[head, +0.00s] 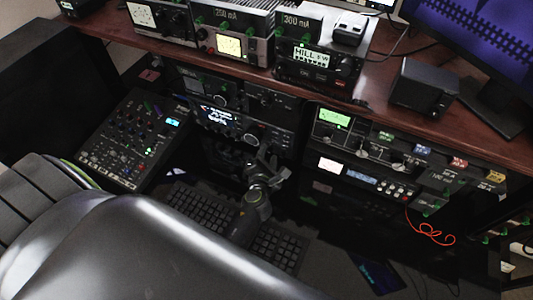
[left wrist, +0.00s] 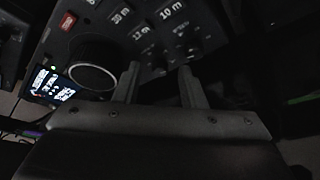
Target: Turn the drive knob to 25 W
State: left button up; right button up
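My left gripper (head: 264,160) is in front of a black radio (head: 216,118) with a lit display and a large tuning knob. In the left wrist view my left gripper (left wrist: 160,82) has its two fingers apart, with nothing between them. A large round black knob (left wrist: 92,72) with a pale rim is just left of the fingers, beside a lit screen. Buttons labelled "10 m" and other bands, with small knobs, are above the fingertips. I cannot read a "drive" label or a 25 W mark, so I cannot tell which knob is the drive knob. My right gripper is not in view.
A mixer panel (head: 130,138) stands at the left. A keyboard (head: 205,208) lies below the radio. A unit with a green-lit meter (head: 334,117) and several knobs is to the right. A wooden shelf (head: 385,108) with more equipment is above. A red cord (head: 430,236) hangs at the right.

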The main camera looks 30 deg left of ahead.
pick_arm(q)
jog(key=shift+c, duration=0.7)
grip_shut()
